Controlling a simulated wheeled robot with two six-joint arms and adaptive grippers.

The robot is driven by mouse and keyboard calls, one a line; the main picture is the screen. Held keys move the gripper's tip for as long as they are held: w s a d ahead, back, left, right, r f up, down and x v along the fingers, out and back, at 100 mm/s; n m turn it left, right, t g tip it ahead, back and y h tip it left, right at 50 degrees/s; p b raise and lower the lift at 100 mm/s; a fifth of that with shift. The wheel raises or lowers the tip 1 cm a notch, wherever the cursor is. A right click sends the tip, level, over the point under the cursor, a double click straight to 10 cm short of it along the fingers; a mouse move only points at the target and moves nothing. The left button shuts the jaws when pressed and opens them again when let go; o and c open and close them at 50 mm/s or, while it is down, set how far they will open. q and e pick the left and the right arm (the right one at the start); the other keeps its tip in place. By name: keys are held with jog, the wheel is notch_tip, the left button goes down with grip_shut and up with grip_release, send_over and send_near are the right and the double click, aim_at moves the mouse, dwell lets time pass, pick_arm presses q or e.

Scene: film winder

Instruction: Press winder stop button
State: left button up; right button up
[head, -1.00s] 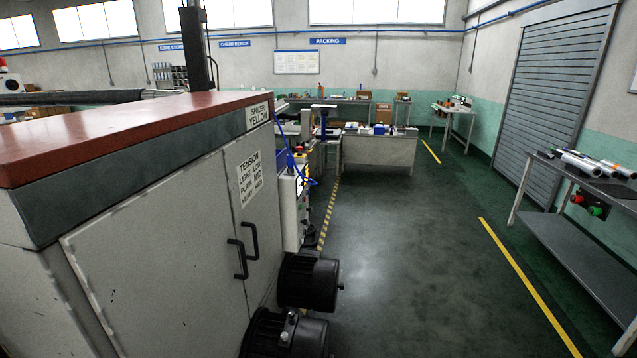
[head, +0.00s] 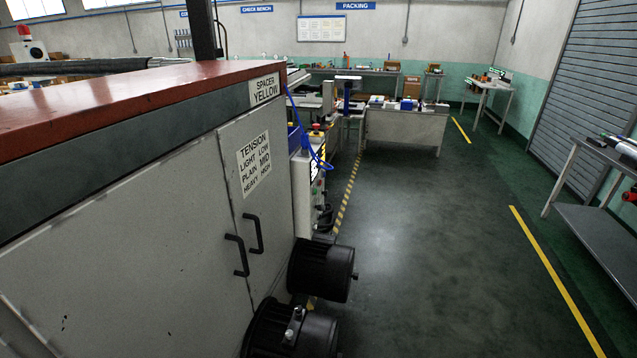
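The winder cabinet (head: 130,220) fills the left of the head view, with a red top, grey doors and black handles. Behind its far corner stands a control box (head: 308,185) with small buttons on its side, seen edge-on. A red knob on a yellow base (head: 316,128) sits on top of that box. Which button is the stop button is too small to tell. Neither of my grippers is in view.
Two black motors (head: 320,270) stick out from the cabinet into the aisle. The dark floor (head: 430,250) to their right is clear. A grey table (head: 600,235) stands at right, and a packing bench (head: 405,130) stands ahead.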

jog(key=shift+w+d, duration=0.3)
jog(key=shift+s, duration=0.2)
